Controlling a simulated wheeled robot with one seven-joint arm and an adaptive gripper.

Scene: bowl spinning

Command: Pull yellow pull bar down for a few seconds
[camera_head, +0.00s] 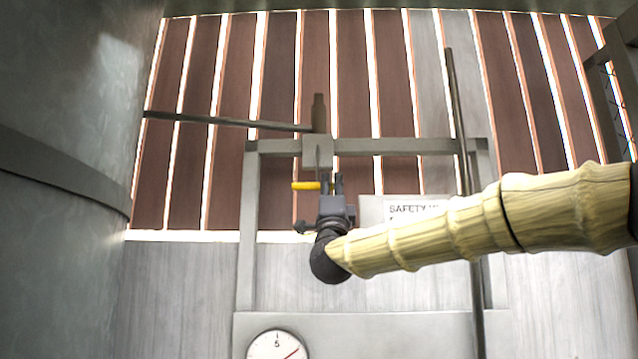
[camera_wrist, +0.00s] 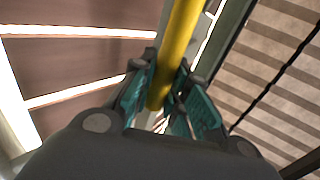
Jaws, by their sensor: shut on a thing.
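The yellow pull bar (camera_head: 306,186) is a short horizontal bar in the middle of the head view, below a grey valve block on a metal frame. In the wrist view the yellow pull bar (camera_wrist: 181,45) runs from the top edge down between the teal-padded fingers. My gripper (camera_head: 332,184) is at the bar's right end in the head view, and its fingers point upward. My gripper (camera_wrist: 164,98) is shut on the bar in the wrist view. The bar's right end is partly hidden by the fingers in the head view.
A metal frame (camera_head: 248,215) stands behind the bar, with a horizontal pipe (camera_head: 225,122) leading left. A safety sign (camera_head: 412,211) and vertical pole (camera_head: 462,140) are to the right. A dial gauge (camera_head: 276,346) is below. A large metal tank (camera_head: 70,90) fills the left.

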